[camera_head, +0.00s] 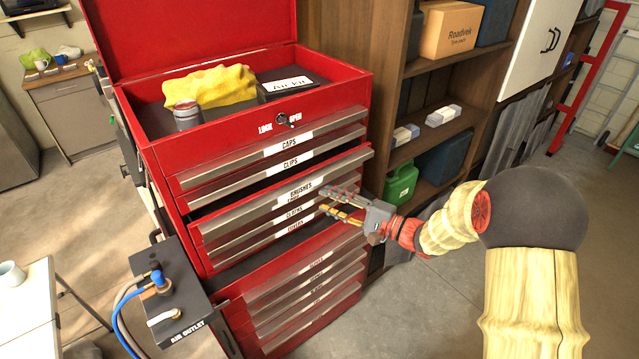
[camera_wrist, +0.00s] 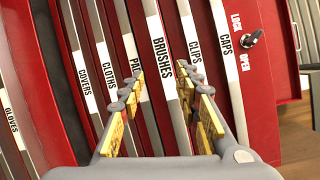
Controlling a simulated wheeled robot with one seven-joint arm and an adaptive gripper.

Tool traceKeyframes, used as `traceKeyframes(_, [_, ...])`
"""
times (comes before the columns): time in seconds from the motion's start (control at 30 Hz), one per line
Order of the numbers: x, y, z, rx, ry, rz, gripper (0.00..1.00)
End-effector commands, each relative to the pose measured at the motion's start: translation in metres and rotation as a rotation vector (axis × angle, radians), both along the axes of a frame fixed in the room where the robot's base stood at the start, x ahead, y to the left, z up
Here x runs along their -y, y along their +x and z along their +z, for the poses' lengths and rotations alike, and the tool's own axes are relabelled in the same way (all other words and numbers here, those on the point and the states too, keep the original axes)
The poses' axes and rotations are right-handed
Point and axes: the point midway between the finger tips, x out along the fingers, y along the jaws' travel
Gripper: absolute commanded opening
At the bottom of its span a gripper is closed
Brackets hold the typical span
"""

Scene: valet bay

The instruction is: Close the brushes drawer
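The red tool chest (camera_head: 225,135) stands left of centre with labelled drawer fronts. The brushes drawer (camera_head: 250,205) sticks out partway below the clips drawer, with a dark gap along its top. Its label also shows in the middle of the wrist view (camera_wrist: 165,65). My gripper (camera_head: 322,200) is in front of the drawer, near the right part of its label. In the wrist view my gripper (camera_wrist: 160,92) is open, its two fingers on either side of the brushes label, with nothing between them. I cannot tell whether the fingertips touch the drawer front.
The caps drawer (camera_head: 235,159) and clips drawer (camera_head: 240,175) above look flush. A lock (camera_head: 285,120) is on the upper panel. A yellow cloth (camera_head: 210,85) and a can (camera_head: 187,115) lie on top. An air outlet box (camera_head: 175,305) stands front left; shelves (camera_head: 395,100) stand right.

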Motion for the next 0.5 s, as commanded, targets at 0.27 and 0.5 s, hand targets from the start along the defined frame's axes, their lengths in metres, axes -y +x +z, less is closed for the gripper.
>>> traceKeyframes(0.27, [-0.004, -0.001, 0.003, 0.194, -0.115, 0.015, 0.33])
traceKeyframes(0.5, [-0.029, 0.014, 0.003, 0.197, -0.118, 0.017, 0.33])
